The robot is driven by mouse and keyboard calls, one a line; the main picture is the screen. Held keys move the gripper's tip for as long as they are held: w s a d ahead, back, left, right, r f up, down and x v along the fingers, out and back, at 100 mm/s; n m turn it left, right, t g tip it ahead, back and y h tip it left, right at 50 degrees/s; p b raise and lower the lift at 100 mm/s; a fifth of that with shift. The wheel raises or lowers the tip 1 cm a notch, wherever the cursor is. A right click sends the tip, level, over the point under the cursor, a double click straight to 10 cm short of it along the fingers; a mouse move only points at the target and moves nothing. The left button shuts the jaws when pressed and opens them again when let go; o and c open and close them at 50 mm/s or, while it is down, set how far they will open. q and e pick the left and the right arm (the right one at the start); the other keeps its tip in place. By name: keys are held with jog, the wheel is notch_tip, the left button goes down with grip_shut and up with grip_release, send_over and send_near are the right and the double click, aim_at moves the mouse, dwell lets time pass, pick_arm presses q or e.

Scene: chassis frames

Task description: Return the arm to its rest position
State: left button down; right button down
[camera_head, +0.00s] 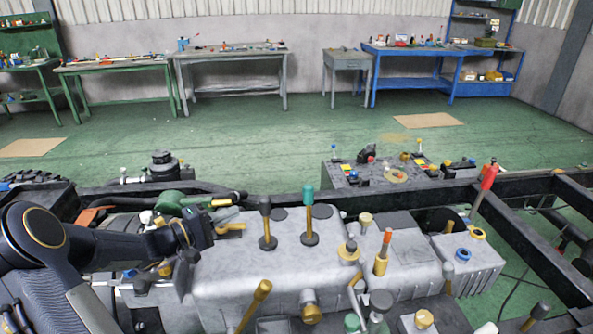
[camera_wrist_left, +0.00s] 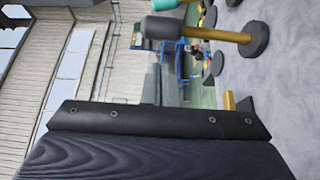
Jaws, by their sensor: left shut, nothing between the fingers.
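My left arm comes in from the left in the head view, dark grey and black with a gold ring at its joint. My left gripper (camera_head: 206,228) is at the left end of the grey metal housing (camera_head: 275,262), shut and empty. In the left wrist view a dark block with a bolted black edge fills the lower part. A black-knobbed lever (camera_head: 266,222) with a brass shaft stands to the right of the gripper, apart from it; it also shows in the left wrist view (camera_wrist_left: 200,32). My right gripper is in neither view.
A teal-knobbed lever (camera_head: 309,215), an orange-tipped lever (camera_head: 383,252) and a red-handled lever (camera_head: 486,185) rise from the chassis. Black frame rails (camera_head: 520,222) run at the right.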

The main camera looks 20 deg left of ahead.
pick_arm(q)
jog(key=s+d+r+m+g+h, duration=0.1)
jog(key=s+d+r+m+g, duration=0.2)
jog(key=d, duration=0.6)
jog(key=s+d+m+g+h, duration=0.1)
jog(key=s+d+m+g, duration=0.35)
jog(key=d, duration=0.45)
jog(key=s+d+f+m+g+y, duration=0.1)
jog(key=s+y, duration=0.2)
jog(key=s, duration=0.6)
jog(key=s+d+f+m+g+y, duration=0.1)
jog(key=s+d+f+m+y, duration=0.1)
jog(key=s, duration=0.7)
jog(key=shift+s+y, duration=0.2)
jog(key=shift+y, duration=0.6)
